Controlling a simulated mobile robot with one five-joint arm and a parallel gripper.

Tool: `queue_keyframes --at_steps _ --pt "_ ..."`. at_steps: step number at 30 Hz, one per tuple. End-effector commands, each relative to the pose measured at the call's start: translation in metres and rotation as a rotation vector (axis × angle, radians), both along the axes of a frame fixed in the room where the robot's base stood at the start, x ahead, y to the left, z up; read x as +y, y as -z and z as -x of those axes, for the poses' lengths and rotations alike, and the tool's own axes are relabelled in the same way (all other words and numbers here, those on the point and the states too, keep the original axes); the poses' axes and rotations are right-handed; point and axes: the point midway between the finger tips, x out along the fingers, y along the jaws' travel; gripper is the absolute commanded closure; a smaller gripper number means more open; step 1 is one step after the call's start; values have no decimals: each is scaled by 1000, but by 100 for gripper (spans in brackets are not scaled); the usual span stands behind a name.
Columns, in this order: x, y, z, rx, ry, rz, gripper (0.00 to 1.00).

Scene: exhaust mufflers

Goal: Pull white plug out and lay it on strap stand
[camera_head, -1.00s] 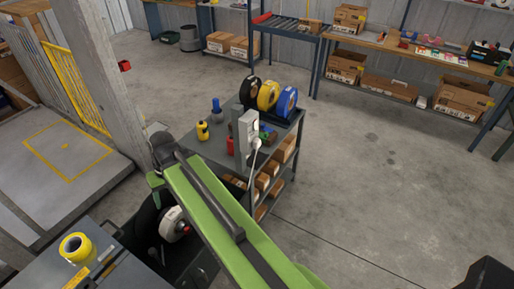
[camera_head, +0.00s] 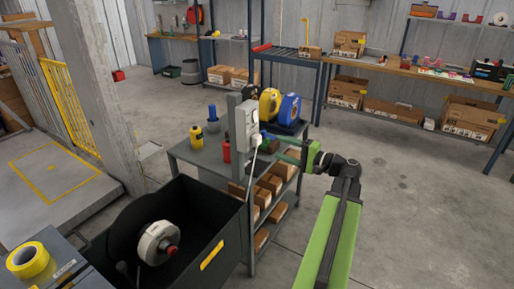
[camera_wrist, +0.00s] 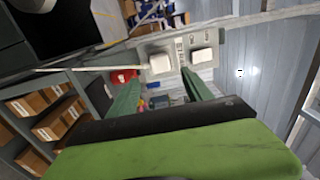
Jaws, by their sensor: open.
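The white plug (camera_head: 257,140) sits in the lower part of a pale socket box (camera_head: 243,118) on a grey post; its white cord hangs down. In the wrist view the plug (camera_wrist: 160,63) shows with its cord running left, beside a second white square piece (camera_wrist: 202,58) on the box. My gripper (camera_head: 270,146) is open and empty, its green fingers pointing at the box from the right. In the wrist view the fingertips (camera_wrist: 161,76) lie to either side of the plug's line, seemingly short of it. A dark stand with yellow and blue strap rolls (camera_head: 289,127) stands behind on the cart.
The grey cart (camera_head: 185,153) carries red and blue bottles, with cardboard boxes on its lower shelves. A black bin (camera_head: 208,205) with a white reel is at front left. A workbench (camera_head: 440,72) runs along the back. The floor at right is clear.

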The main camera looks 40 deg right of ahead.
Motion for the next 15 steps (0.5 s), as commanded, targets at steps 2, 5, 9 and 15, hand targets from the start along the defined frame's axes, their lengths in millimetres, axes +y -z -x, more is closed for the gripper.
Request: queue_keyframes --at_steps 2,5,9,15 --pt "0 -1 0 0 0 0 42" --pt "0 -1 0 1 0 0 42" --pt "1 -1 -2 1 -1 0 42" --pt "6 0 -23 2 -3 0 42"
